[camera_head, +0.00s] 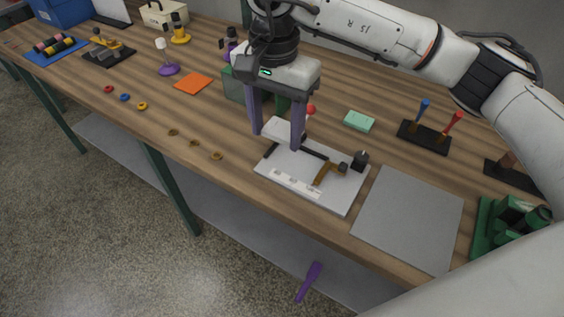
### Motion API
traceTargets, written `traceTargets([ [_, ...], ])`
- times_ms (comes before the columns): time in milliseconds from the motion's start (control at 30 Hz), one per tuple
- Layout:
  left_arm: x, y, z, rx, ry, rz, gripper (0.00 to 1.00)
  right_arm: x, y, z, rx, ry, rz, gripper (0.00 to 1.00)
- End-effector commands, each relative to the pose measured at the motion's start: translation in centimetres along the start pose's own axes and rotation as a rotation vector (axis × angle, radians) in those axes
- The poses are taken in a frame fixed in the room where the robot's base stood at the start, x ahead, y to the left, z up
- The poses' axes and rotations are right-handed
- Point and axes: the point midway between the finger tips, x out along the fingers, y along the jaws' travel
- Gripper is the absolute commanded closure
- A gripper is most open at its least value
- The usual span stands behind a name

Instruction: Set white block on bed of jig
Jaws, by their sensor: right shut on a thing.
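My right gripper (276,133) reaches down over the workbench, its two purple fingers shut on a white block (280,130). The block is at the far left corner of the jig (335,202), a white plate with black rails, a brown clamp lever (323,174) and a black knob (360,160). The block appears over or on the jig's back left edge. I cannot tell whether it touches the bed. A white notched strip (296,184) lies along the jig's front. My left gripper is not in view.
A grey mat (409,218) lies right of the jig. A green block (359,121) and a black holder (424,137) with blue and red tools stand behind. Several small rings lie to the left. A purple tool (309,282) is below the bench's front edge.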

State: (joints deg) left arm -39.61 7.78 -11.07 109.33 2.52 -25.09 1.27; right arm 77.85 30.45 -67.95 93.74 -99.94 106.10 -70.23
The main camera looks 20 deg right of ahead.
Motion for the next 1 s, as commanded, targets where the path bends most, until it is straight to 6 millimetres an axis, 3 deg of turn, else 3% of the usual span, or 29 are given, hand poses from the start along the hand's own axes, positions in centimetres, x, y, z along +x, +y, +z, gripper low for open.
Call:
traceTargets([
  [300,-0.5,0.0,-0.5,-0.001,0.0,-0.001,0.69,5.1,-0.2,0.0,0.039,-0.003,0.007,0.71],
  [467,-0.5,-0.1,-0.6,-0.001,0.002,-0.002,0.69,6.3,-0.3,0.0,0.039,-0.002,0.004,0.71],
  [700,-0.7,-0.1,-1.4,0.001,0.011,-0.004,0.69,9.4,-0.2,0.1,0.036,-0.003,0.005,0.71],
  [1000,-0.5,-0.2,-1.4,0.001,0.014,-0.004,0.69,9.9,-0.3,0.0,0.036,-0.002,0.003,0.71],
])
